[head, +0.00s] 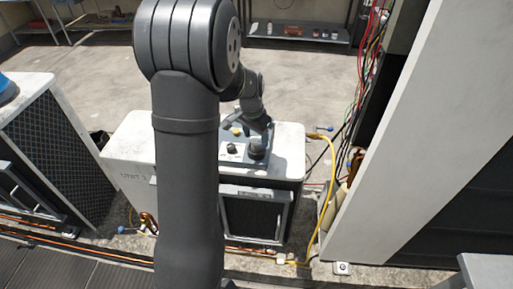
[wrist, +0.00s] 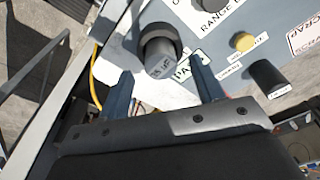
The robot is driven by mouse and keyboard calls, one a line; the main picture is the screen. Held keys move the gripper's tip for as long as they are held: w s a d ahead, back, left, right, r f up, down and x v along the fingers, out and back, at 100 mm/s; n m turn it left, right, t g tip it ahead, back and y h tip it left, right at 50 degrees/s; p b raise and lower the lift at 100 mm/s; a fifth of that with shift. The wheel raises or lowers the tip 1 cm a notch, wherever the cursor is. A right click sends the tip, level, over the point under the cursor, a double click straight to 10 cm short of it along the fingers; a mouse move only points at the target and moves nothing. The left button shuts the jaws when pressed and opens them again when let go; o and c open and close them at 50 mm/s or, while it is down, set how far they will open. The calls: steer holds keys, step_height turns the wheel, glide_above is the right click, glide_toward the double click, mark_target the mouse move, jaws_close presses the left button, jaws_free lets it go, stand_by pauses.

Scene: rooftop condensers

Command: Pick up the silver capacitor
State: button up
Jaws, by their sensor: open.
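My gripper (wrist: 160,68) is open and empty. Its two fingers lie on either side of the capacitor in the wrist view. I cannot tell whether they reach down to its level, and no contact shows. In the head view my arm hides part of the panel and the fingertips are hard to make out.
The panel (head: 224,160) sits on a white condenser (head: 125,160). Beside the capacitor are a range knob (wrist: 207,12), a yellow button (wrist: 243,42) and a black labelled cylinder (wrist: 268,78). A yellow hose (head: 325,200) and a tall pale panel (head: 420,110) are to the right.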

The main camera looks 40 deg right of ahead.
mark_target(257, 141)
steer(key=f, duration=0.3)
steer(key=shift+w+d+f, duration=0.1)
steer(key=shift+d+f, duration=0.05)
steer(key=shift+d, duration=0.1)
steer(key=c, duration=1.2)
